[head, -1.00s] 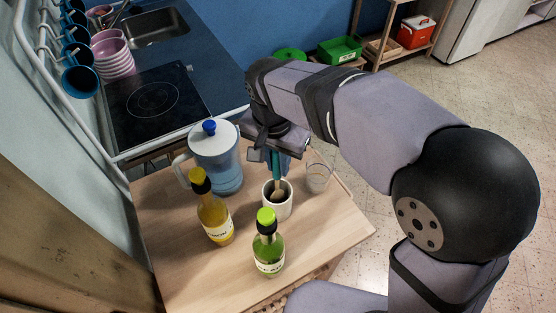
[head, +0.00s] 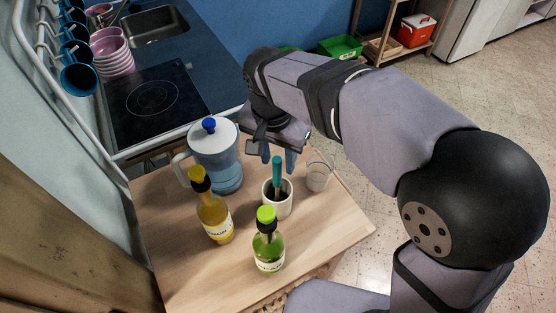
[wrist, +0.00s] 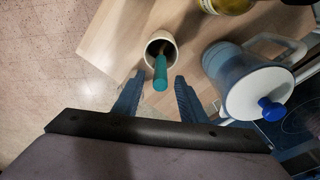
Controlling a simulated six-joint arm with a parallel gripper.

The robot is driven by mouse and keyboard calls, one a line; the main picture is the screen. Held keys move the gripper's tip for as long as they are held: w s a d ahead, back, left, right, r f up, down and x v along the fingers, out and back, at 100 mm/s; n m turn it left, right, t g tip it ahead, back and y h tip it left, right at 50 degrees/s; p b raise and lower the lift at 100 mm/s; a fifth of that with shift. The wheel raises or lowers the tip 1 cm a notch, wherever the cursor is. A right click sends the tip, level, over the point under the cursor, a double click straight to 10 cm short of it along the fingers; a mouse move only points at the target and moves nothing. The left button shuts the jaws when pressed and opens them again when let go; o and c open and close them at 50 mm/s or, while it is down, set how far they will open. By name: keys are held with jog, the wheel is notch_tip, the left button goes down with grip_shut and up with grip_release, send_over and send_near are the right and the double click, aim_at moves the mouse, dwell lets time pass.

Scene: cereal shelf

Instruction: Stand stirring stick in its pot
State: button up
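The stirring stick (head: 277,172) has a teal handle and stands in the white pot (head: 276,205), its handle rising above the rim. In the wrist view the stick (wrist: 160,74) leans against the inside of the pot (wrist: 149,49), handle end toward me. My gripper (head: 277,158) is just behind and above the pot, and its blue fingers are apart from the stick. In the wrist view the gripper (wrist: 157,82) is open, one finger on each side of the handle's end, touching nothing that I can see. The stick's lower end is hidden in the pot.
A water pitcher (head: 220,165) with a blue knob stands left of the pot. A yellow bottle (head: 214,215) and a green bottle (head: 268,249) stand in front. A clear glass (head: 318,177) is close on the right. The wooden table (head: 325,232) is bare at its right front.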

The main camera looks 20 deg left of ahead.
jog(key=shift+s+r+b, duration=0.2)
jog(key=shift+r, duration=1.3)
jog(key=shift+s+r+b, duration=0.15)
jog(key=shift+r+b, duration=0.05)
jog(key=shift+r, duration=1.25)
